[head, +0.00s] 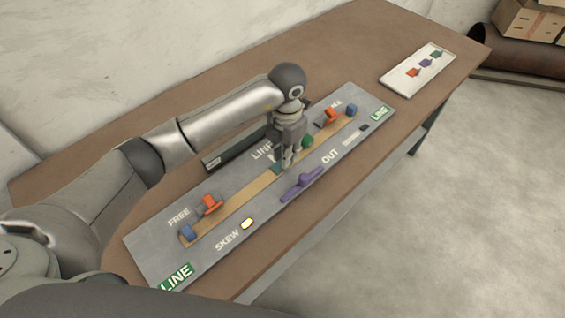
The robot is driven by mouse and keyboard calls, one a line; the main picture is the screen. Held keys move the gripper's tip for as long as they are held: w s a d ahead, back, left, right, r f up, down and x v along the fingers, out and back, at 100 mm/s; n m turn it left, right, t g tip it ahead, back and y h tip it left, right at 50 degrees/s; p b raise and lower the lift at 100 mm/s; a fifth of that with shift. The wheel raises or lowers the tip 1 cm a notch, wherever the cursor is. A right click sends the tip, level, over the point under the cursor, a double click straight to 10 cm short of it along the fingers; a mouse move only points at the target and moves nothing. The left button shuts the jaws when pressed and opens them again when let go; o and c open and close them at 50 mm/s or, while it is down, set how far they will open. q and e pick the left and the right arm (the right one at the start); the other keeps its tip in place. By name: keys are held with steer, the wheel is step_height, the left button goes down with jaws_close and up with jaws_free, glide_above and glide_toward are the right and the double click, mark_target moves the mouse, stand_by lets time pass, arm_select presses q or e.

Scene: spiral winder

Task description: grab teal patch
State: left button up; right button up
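A small teal patch (276,169) lies on the tan strip (238,202) that runs along the grey board (150,247). My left gripper (287,164) points down over the middle of the strip, with its fingertips at or just beside the patch. The gripper covers part of the patch. I cannot tell whether the fingers touch it, or whether they are open or shut. My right gripper is not in view.
A green knob (307,141) stands just right of the gripper, and a purple lever (301,184) lies in front. Orange clamps (211,205) and blue blocks (187,233) sit near both strip ends. A white tray (405,81) with coloured pieces lies at the back right.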

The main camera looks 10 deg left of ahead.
mark_target(277, 168)
arm_select(q)
step_height(277, 168, down, 4)
steer(key=shift+s+f+p, duration=0.1)
steer(key=shift+s+p, duration=0.05)
steer(key=shift+p, duration=0.45)
steer(key=shift+f, duration=0.1)
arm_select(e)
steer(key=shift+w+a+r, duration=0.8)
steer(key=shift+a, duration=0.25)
arm_select(q)
jaws_close()
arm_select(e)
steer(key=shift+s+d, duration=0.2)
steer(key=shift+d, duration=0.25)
arm_select(q)
steer(key=shift+r, duration=0.2)
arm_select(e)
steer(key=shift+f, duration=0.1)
